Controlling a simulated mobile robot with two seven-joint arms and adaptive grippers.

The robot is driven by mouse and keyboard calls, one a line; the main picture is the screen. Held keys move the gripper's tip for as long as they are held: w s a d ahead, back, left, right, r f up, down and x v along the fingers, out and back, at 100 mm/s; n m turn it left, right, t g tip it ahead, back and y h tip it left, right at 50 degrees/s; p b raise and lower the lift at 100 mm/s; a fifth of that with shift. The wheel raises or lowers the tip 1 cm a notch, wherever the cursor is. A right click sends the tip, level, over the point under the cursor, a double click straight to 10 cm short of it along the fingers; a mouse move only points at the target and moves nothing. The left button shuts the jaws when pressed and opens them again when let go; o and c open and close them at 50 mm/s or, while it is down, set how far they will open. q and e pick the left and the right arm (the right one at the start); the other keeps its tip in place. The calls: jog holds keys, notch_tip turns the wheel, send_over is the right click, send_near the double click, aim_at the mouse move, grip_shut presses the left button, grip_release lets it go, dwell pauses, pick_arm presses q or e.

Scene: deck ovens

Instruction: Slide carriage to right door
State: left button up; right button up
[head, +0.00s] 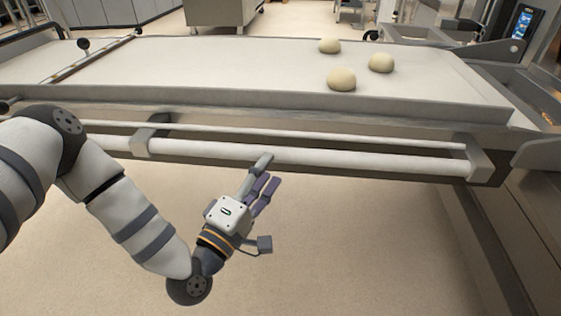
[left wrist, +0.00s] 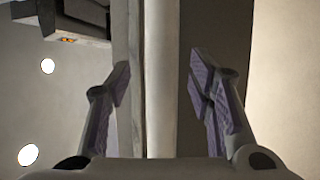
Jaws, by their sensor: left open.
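The carriage is a wide loader with a pale flat belt (head: 230,60) and a grey front edge (head: 280,108). A long white bar (head: 310,157) runs along its front, held by grey brackets. My left gripper (head: 266,174) is open and empty at the bar's near side, one finger overlapping the bar and the purple-padded fingers below it. In the left wrist view the white bar (left wrist: 159,110) runs upright between the parted fingers (left wrist: 160,72). Whether they touch it, I cannot tell. My right gripper is not in view.
Three dough balls (head: 341,78) lie on the belt's right half. A metal frame (head: 540,160) stands at the right, with a small lit screen (head: 522,22) behind it. The beige floor (head: 350,250) below the bar is clear. No oven door is clearly identifiable.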

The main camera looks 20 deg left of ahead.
aim_at(276, 161)
pick_arm(q)
jog(key=x, duration=0.6)
jog(key=shift+f+b, duration=0.1)
jog(key=shift+b, duration=0.25)
jog(key=shift+s, duration=0.1)
grip_shut()
